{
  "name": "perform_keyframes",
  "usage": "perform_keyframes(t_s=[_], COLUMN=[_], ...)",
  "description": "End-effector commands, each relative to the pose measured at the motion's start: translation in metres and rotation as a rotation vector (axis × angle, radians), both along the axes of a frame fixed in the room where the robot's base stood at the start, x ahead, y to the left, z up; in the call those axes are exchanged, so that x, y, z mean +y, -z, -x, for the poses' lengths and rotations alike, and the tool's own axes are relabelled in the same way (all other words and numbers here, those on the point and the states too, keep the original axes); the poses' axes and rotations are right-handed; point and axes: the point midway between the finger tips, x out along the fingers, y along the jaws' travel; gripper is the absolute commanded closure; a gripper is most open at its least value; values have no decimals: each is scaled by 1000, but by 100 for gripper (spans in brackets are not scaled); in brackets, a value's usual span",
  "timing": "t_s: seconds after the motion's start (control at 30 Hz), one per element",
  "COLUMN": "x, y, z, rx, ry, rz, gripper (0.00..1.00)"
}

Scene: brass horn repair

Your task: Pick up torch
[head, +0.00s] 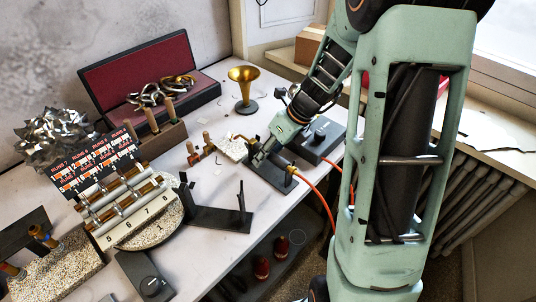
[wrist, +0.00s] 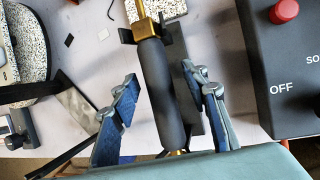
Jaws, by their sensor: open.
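The torch (wrist: 158,95) has a dark cylindrical handle and a brass neck at its upper end in the wrist view. It lies on a black stand (head: 268,182). In the head view my gripper covers most of it, and its brass rear end (head: 290,170) shows beside the orange hose. My gripper (wrist: 160,78) is open, with one blue-padded finger on each side of the handle. Gaps show between both fingers and the handle. In the head view my gripper (head: 262,149) is low over the stand. Whether the handle is clear of the stand is hidden.
A dark control box (wrist: 285,80) with a red button and "OFF" lettering sits close right of my gripper. The orange hose (head: 318,193) loops off the table edge. A brass horn bell (head: 243,88) stands behind. An empty black bracket (head: 215,215) is at the left.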

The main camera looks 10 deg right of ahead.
Motion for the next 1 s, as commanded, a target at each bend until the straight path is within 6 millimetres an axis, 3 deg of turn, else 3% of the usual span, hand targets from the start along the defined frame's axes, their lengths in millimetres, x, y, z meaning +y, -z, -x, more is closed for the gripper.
perform_keyframes(t_s=[0.97, 1.0], x=[0, 0], y=[5, 5], z=[0, 0], rx=[1, 1], ry=[0, 0], rz=[1, 1], gripper=[58, 62])
